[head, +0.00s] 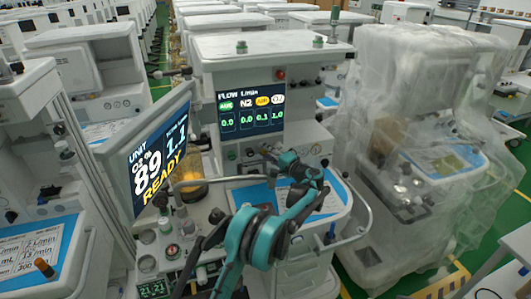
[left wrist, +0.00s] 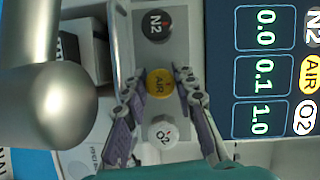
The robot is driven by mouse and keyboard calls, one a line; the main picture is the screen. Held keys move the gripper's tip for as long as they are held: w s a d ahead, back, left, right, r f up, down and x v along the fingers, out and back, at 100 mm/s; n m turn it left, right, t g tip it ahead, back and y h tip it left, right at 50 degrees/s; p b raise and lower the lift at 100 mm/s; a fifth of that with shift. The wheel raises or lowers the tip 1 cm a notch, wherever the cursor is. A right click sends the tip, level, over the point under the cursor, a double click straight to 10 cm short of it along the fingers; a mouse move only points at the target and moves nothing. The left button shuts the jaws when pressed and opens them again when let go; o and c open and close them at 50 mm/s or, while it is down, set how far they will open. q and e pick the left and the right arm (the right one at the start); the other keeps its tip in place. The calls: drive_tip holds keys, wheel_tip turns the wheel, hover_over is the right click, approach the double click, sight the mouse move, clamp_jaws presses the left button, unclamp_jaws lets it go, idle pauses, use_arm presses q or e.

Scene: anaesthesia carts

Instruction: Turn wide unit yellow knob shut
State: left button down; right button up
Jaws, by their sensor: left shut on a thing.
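The yellow knob marked AIR (left wrist: 160,83) sits between a black N2 knob (left wrist: 157,26) and a white O2 knob (left wrist: 162,131) on the wide unit's grey panel. My left gripper (left wrist: 158,76) has its two fingers on either side of the yellow knob and is shut on it. In the head view my left gripper (head: 270,156) reaches the panel below the flow screen (head: 251,109), largely hiding the knobs. The screen reads 0.1 for AIR and 1.0 for O2. My right gripper is not in view.
A tilted screen (head: 158,150) reading 89, 1.1 and READY stands left of my arm. A grey metal tube (left wrist: 40,45) runs close to the gripper in the wrist view. A plastic-covered cart (head: 415,150) stands at the right, another cart (head: 45,150) at the left.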

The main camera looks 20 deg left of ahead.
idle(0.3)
use_arm(q)
drive_tip(key=c, duration=1.5)
unclamp_jaws()
drive_tip(key=v, duration=1.2)
drive_tip(key=shift+d, duration=0.1)
